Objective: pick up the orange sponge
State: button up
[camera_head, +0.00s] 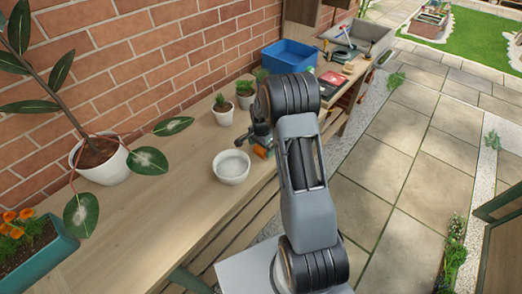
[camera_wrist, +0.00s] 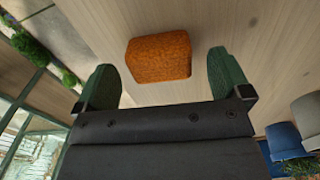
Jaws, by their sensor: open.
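The orange sponge (camera_wrist: 159,57) lies on the wooden bench top (camera_wrist: 210,20). In the wrist view it sits just beyond and between the two green fingertips of my gripper (camera_wrist: 165,82), which is open and empty. The sponge is apart from both fingers. In the head view only a small part of the sponge (camera_head: 262,151) shows, beside my arm. My gripper (camera_head: 259,128) is low over the bench there, partly hidden behind my arm.
A white bowl (camera_head: 232,167) stands just left of the sponge. Small potted plants (camera_head: 223,108) and a blue bin (camera_head: 289,56) stand further back. A large white pot (camera_head: 102,160) and a teal planter (camera_head: 38,253) are at the left. The bench's front middle is clear.

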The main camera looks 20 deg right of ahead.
jog(key=shift+f, duration=1.05)
jog(key=shift+c, duration=0.3)
jog(key=c, duration=0.9)
jog(key=shift+r, duration=0.1)
jog(key=shift+c, duration=0.2)
